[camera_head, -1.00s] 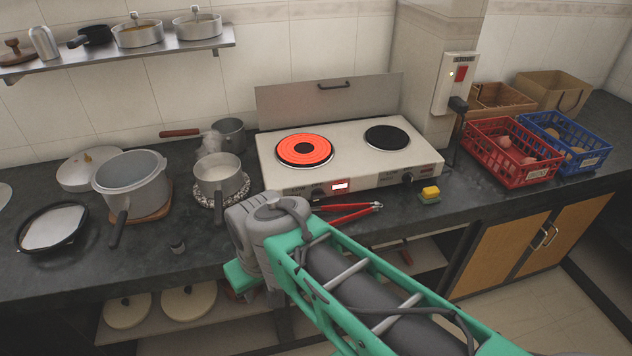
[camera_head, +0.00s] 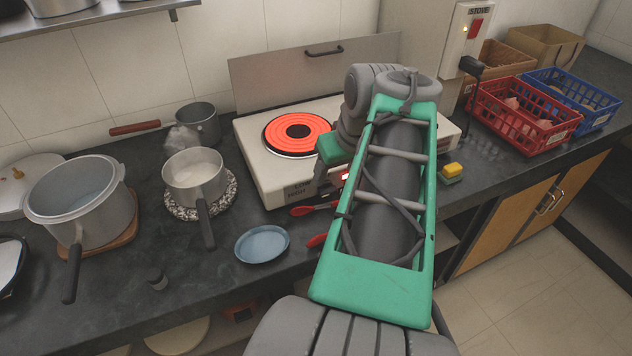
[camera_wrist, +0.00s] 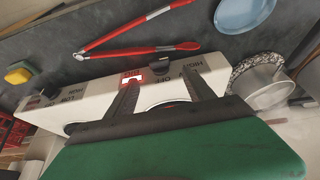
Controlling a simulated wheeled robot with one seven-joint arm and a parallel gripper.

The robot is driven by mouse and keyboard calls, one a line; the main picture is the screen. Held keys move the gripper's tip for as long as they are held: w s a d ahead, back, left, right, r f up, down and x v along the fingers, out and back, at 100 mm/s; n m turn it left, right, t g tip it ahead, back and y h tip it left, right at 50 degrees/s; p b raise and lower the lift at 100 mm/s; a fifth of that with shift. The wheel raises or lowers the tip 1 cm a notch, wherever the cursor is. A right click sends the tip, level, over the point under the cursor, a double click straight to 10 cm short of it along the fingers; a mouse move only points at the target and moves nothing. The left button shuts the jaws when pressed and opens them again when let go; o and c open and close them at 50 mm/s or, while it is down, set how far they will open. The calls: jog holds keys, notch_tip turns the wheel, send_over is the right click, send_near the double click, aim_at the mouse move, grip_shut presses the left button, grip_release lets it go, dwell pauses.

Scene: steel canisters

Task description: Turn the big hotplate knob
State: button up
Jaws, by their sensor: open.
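The white two-burner hotplate (camera_head: 270,183) stands on the dark counter, its big left burner (camera_head: 298,134) glowing orange-red. My arm hides the right burner and much of the front panel in the head view. The wrist view shows the panel tilted and turned round. There the big burner's dark knob (camera_wrist: 161,66) sits between the OFF, LOW and HIGH marks, just past the gap between my fingertips. My gripper (camera_wrist: 160,78) is open and empty, one finger on either side of the knob's line. Contact cannot be told. The other knob (camera_wrist: 42,98) is at the left.
Red-handled tongs (camera_wrist: 140,38) and a blue plate (camera_head: 262,244) lie in front of the hotplate. A pot (camera_head: 195,180) stands on a speckled mat to the left. A yellow-green sponge (camera_head: 451,173) and a red crate (camera_head: 520,120) are at the right.

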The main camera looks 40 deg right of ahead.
aim_at(329, 190)
jog(key=b+x, duration=0.1)
jog(key=x, duration=0.6)
jog(key=shift+d+f, duration=0.1)
jog(key=shift+f, duration=0.2)
jog(key=shift+r, duration=0.1)
grip_shut()
